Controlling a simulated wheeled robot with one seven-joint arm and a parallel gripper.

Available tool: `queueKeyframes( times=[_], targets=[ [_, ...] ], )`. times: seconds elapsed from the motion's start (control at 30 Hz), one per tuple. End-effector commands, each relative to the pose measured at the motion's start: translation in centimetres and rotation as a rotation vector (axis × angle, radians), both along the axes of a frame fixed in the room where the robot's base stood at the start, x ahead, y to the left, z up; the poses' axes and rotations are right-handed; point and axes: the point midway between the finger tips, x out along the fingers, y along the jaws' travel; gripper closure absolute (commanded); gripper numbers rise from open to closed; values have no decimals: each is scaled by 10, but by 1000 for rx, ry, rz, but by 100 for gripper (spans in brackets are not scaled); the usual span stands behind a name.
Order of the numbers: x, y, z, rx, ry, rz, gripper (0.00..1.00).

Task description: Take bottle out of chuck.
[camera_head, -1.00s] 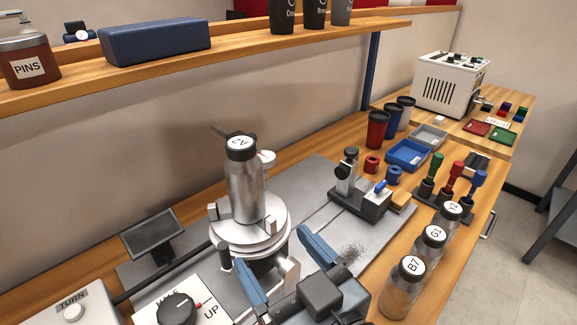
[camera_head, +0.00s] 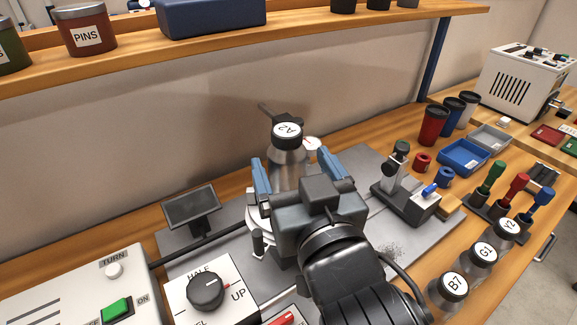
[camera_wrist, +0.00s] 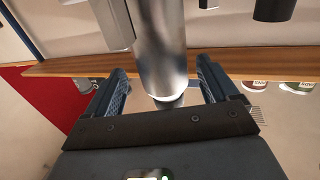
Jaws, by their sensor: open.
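The silver bottle (camera_head: 287,172) with a black cap labelled A2 stands upright in the round metal chuck (camera_head: 262,224), at the middle of the bench in the head view. My gripper (camera_head: 302,178) is open, with one blue finger on each side of the bottle's body. In the wrist view the bottle (camera_wrist: 163,50) runs between the two open fingers of my gripper (camera_wrist: 164,82), with visible gaps to both. My gripper's body hides the bottle's lower part and much of the chuck in the head view.
Bottles G1 (camera_head: 478,262), B7 (camera_head: 447,292) and another stand at the right. A small clamp fixture (camera_head: 408,195) is right of the chuck. A dark screen (camera_head: 191,206) and a knob panel (camera_head: 207,290) are at the left. A wooden shelf (camera_head: 250,52) runs behind.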

Motion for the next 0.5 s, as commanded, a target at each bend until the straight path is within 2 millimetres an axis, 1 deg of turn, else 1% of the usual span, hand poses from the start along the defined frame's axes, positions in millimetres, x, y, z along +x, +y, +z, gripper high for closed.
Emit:
queueKeyframes(
  times=[0.03,0.1,0.23,0.33,0.5],
  targets=[
    [7,5,4,1,-1,1,13],
    [17,9,6,2,-2,1,13],
    [32,14,4,0,-1,1,13],
    [37,15,4,1,0,0,13],
    [38,16,3,1,0,0,13]
  ],
)
